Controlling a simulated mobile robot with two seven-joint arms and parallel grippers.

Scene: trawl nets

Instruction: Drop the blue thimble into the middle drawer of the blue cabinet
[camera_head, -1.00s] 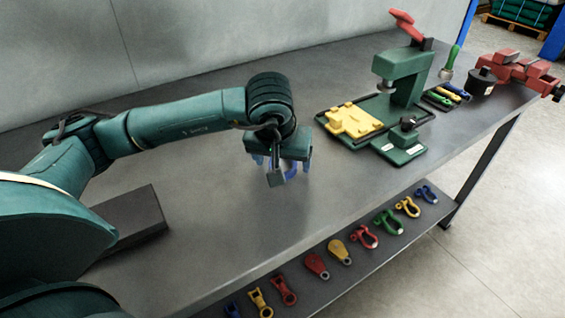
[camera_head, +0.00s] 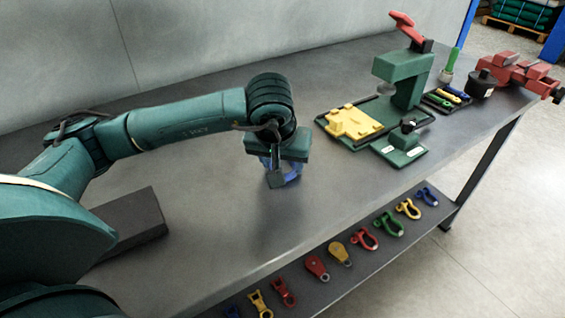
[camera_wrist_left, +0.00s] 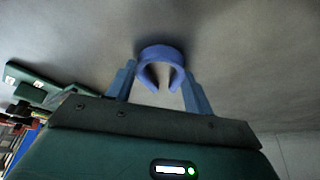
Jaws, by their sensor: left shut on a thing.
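The blue thimble (camera_head: 292,174) is a rounded, horseshoe-shaped loop at the middle of the grey workbench, partly hidden by my left gripper (camera_head: 284,176) in the head view. In the left wrist view, the thimble (camera_wrist_left: 160,55) sits between the two blue fingers of my left gripper (camera_wrist_left: 161,80), its open ends towards the palm. The gripper is shut on it. It is at or very near the bench top; I cannot tell whether it touches. No blue cabinet or drawer shows in these views. My right gripper is not in view.
A green press (camera_head: 404,80) and a yellow plate (camera_head: 354,122) stand on the bench to the right, with a red vise (camera_head: 520,72) beyond. A dark block (camera_head: 128,225) lies at left. Coloured shackles and blocks line the lower shelf (camera_head: 335,285). The bench middle is otherwise clear.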

